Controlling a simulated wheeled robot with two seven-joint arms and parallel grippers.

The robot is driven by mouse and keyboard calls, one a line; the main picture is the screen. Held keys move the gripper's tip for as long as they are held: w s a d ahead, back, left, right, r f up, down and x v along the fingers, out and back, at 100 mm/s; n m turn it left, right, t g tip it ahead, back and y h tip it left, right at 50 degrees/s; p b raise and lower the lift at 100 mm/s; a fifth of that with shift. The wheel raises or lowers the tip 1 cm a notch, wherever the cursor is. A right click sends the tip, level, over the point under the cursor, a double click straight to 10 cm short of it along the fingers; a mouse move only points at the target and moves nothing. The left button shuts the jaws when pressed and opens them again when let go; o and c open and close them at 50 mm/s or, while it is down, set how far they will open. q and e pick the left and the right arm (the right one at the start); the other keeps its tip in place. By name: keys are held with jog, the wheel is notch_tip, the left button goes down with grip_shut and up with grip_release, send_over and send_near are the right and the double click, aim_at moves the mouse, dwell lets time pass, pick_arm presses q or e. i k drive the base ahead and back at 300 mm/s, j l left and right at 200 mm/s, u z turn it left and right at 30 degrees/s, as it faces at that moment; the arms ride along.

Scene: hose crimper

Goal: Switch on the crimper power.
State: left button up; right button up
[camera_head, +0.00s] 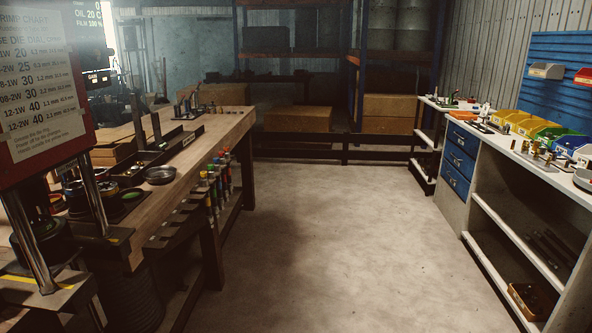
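No gripper of mine shows in the head view. At the left edge stands a machine with bright steel posts (93,203) and a dark base with yellow marks, partly cut off by the frame; it may be the crimper, but I cannot tell for certain. A crimp chart (38,85) on a red-edged board hangs in front of its upper part. Behind the chart, a dark display (88,12) reads an oil temperature and a fill level. I cannot make out a power switch.
A wooden workbench (215,131) with a metal dish (160,174) and tools runs along the left. A workbench with blue drawers (459,158) and coloured bins (530,126) stands on the right. Racks with boxes (298,119) close the back. The concrete floor (335,230) between is clear.

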aim_at(97, 58)
jog(key=u, duration=1.05)
